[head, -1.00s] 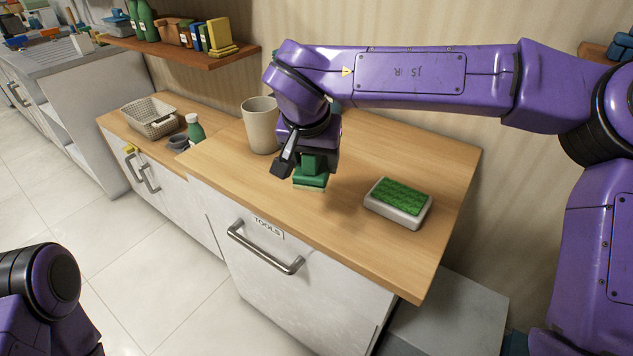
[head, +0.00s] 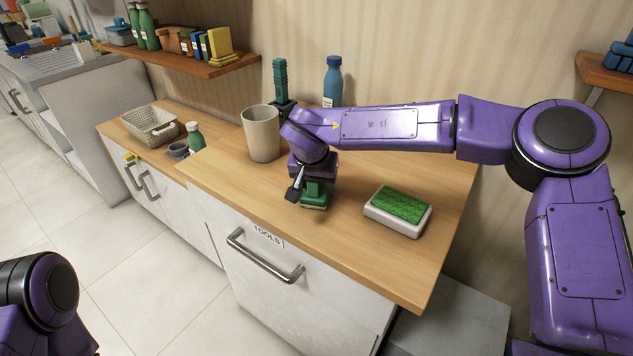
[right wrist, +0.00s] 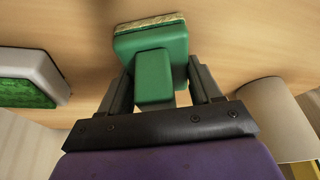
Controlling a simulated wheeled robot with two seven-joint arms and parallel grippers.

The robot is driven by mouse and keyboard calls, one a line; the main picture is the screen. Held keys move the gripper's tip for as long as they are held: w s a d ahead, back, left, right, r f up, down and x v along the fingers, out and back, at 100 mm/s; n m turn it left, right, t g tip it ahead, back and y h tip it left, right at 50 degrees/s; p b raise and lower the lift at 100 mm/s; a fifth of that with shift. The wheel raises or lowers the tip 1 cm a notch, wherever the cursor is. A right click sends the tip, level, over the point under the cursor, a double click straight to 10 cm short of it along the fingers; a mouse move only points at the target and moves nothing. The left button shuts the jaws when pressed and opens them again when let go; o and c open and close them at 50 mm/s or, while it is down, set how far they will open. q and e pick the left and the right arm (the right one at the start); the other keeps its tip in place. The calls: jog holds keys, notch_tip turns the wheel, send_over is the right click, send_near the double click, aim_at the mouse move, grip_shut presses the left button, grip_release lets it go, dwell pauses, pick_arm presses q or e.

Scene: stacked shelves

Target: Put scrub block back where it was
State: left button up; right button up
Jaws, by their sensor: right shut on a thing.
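The scrub block (head: 314,196) is green with a raised grip and a pale underside. My right gripper (head: 307,188) is shut on its grip over the wooden counter (head: 350,250), left of the white tray with a green pad (head: 398,208). In the right wrist view the scrub block (right wrist: 153,70) sits between the two fingers of my right gripper (right wrist: 160,90), pale side away from the gripper. I cannot tell whether it touches the counter. My left gripper is not in view; only part of my left arm shows at the lower left.
A beige cup (head: 261,135) stands left of the right gripper. A blue bottle (head: 332,82) and a dark green-handled item (head: 281,85) stand behind. A wicker basket (head: 150,126) and small green bottle (head: 195,136) stand further left. The counter's front is clear.

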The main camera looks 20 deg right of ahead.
jog(key=o, duration=1)
jog(key=shift+f, duration=0.1)
jog(key=v, duration=1.2)
jog(key=shift+r+p, duration=0.2)
jog(key=shift+p, duration=0.1)
jog(key=shift+w, duration=0.1)
